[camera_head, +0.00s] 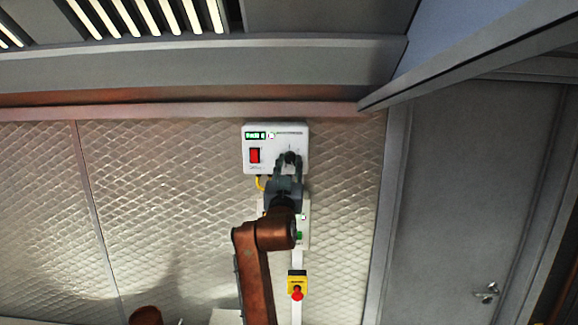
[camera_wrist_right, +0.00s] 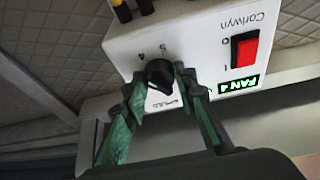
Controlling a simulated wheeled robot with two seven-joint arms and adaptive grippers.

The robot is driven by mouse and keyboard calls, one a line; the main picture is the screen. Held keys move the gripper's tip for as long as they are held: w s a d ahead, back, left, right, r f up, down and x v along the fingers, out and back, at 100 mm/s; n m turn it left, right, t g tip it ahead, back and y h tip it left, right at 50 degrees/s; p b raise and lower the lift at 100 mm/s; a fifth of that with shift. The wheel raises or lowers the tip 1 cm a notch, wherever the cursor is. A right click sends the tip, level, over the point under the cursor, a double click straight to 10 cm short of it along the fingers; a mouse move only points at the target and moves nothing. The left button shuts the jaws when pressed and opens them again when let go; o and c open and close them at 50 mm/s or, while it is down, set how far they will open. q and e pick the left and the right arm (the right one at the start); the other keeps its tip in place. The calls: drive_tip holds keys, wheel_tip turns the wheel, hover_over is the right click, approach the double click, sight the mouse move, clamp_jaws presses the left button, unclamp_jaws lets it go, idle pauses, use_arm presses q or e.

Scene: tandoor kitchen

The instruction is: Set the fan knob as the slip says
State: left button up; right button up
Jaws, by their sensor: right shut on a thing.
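The fan knob (camera_wrist_right: 160,76) is a black dial on the white control box (camera_head: 251,131), with printed digits 4 and 5 beside it in the right wrist view. My right gripper (camera_head: 290,160) is shut on the knob, one finger on each side. Its fingers hide part of the knob's scale. A green-lit display (camera_wrist_right: 238,87) on the box appears upside down in the right wrist view and seems to read FAN 4. I cannot make out a slip in either view. My left gripper is not in view.
A red rocker switch (camera_head: 255,155) sits left of the knob. Below the box are a green button (camera_head: 299,236) and a yellow box with a red emergency button (camera_head: 297,293). A vent hood overhangs above; a grey door (camera_head: 450,190) stands at right.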

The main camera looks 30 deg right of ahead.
drive_tip(key=o, duration=1.2)
drive_tip(key=shift+c, duration=0.2)
drive_tip(key=v, duration=1.2)
drive_tip(key=shift+w+f, duration=0.1)
drive_tip(key=shift+a, duration=0.1)
